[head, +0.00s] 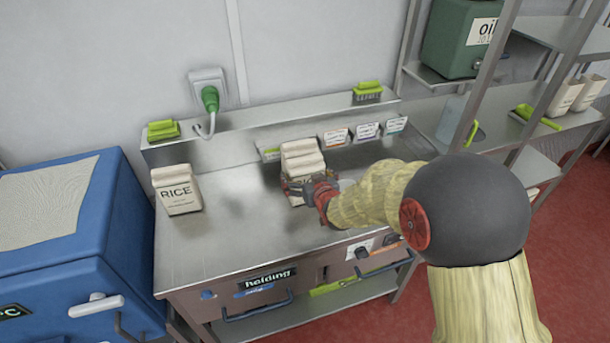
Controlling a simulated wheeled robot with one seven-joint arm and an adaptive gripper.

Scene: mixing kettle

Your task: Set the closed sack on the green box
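A cream sack (178,191) marked RICE stands upright at the left of the steel counter, its top folded shut. A second cream sack (302,160) with a folded top stands near the middle of the counter, close to the back ledge. My gripper (294,187) is at the front of this second sack and covers part of its label. The small picture does not show whether the fingers are closed on it. A dark green box (461,38) marked "oil" stands on the rack at the upper right.
Two more cream sacks (564,96) stand on the right shelf. Green-handled brushes (163,130) rest on the back ledge. A blue cabinet (70,230) stands left of the counter. Rack posts (484,75) rise in front of the shelves. The counter between the two sacks is clear.

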